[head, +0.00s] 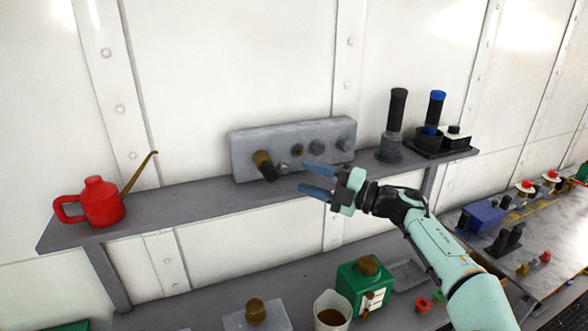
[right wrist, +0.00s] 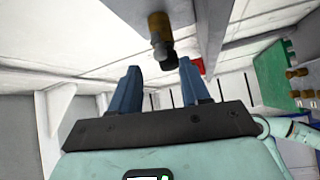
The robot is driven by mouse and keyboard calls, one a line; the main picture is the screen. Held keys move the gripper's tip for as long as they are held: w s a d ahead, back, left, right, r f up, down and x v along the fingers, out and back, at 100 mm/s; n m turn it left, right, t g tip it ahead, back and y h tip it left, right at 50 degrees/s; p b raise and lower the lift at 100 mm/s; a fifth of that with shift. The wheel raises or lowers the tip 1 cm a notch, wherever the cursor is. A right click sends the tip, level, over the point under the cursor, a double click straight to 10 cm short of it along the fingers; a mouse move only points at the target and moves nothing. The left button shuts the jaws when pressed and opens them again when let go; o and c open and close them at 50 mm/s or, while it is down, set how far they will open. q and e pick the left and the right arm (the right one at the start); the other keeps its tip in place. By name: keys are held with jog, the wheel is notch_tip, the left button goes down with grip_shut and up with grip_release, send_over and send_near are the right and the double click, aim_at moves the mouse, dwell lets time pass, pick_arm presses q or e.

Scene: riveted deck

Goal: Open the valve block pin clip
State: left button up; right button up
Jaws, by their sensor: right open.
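A grey valve block (head: 240,158) stands on the shelf against the white wall. A brass fitting with a black end (head: 263,163) sticks out of its left part, and several grey and brass knobs are along its face. I cannot tell for sure which part is the pin clip. The brass fitting also shows in the right wrist view (right wrist: 157,24), ahead of the fingers. My right gripper (head: 302,175) has blue fingers, open and empty, in front of the block and to the right of the brass fitting. It also shows in the right wrist view (right wrist: 160,66). My left gripper is not in view.
A red oil can (head: 101,203) stands at the shelf's (head: 190,204) left end. Black- and blue-handled tools (head: 397,110) stand right of the block. Below are a green box (head: 349,280) and a white cup (head: 331,309). The shelf between can and block is clear.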

aim_at(288, 170)
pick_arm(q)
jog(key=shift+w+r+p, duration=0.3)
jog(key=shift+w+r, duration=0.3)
pick_arm(e)
jog(key=shift+x, duration=2.25)
jog(key=shift+c, duration=0.3)
grip_shut()
jog(key=shift+r+n+g+h+p, duration=0.4)
jog(key=shift+r+n+h+p, duration=0.1)
jog(key=shift+n+h+p, duration=0.3)
jog(key=shift+f+n+g+h, duration=0.1)
jog(key=shift+n+g+h, duration=0.2)
jog(key=shift+n+h, duration=0.8)
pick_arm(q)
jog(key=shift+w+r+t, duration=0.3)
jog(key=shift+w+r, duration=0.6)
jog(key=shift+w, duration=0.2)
pick_arm(e)
jog(key=shift+d, duration=0.1)
